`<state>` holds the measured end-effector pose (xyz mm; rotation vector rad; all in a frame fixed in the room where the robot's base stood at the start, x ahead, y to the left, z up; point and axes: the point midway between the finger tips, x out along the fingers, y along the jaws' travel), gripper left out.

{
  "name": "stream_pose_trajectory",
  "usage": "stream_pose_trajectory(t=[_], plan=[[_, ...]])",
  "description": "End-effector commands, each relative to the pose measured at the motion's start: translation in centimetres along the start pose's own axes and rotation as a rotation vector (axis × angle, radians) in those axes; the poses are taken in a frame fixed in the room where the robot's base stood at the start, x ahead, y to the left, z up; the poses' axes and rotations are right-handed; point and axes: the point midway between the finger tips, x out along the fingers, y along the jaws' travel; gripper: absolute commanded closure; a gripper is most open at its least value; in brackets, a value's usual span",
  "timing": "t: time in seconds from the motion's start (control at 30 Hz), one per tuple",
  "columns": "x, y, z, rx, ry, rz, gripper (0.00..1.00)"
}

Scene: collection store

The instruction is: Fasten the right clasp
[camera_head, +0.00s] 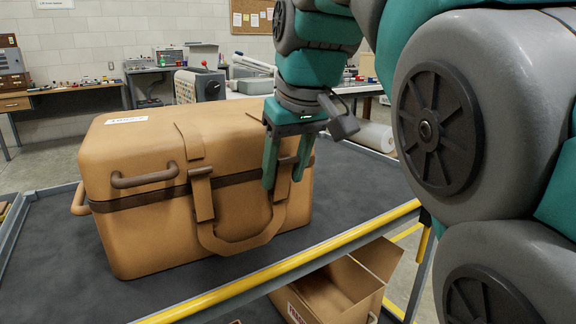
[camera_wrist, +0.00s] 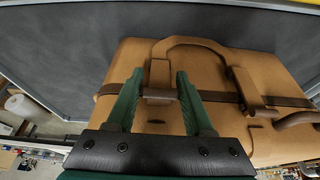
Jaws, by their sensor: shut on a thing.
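The tan case (camera_head: 130,235) stands on the dark table with its lid down; a dark band runs along the seam. The right clasp (camera_head: 287,160) is at the front, between my fingers and partly hidden by them. My gripper (camera_head: 283,183) points down there, one finger on each side. In the wrist view, my gripper (camera_wrist: 158,75) is shut on the right clasp (camera_wrist: 160,94), a dark bar with a tan strap piece. The left clasp (camera_head: 201,172) has its strap over the lid edge and its end hanging down the front; it also shows in the wrist view (camera_wrist: 248,92).
A tan carry handle (camera_head: 240,246) hangs on the case front. A brown side grip (camera_head: 145,179) sits left of the left clasp. A yellow rail (camera_head: 290,265) edges the table, with an open cardboard box (camera_head: 335,285) below. Dark table top is bare around the case.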

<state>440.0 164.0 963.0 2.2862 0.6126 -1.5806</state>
Motion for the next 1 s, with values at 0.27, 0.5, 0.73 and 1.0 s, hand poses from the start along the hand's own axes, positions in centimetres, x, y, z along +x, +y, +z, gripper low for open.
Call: stream_pose_trajectory(t=[0.27,0.5,0.73,1.0], plan=[[0.01,-0.12,0.25,0.001,-0.019,0.0,1.0],[0.05,-0.12,0.26,0.0,-0.02,0.0,0.47],[0.01,-0.12,0.23,0.0,-0.018,0.0,0.38],[-0.34,-0.12,0.19,0.0,-0.017,-0.001,0.38]])
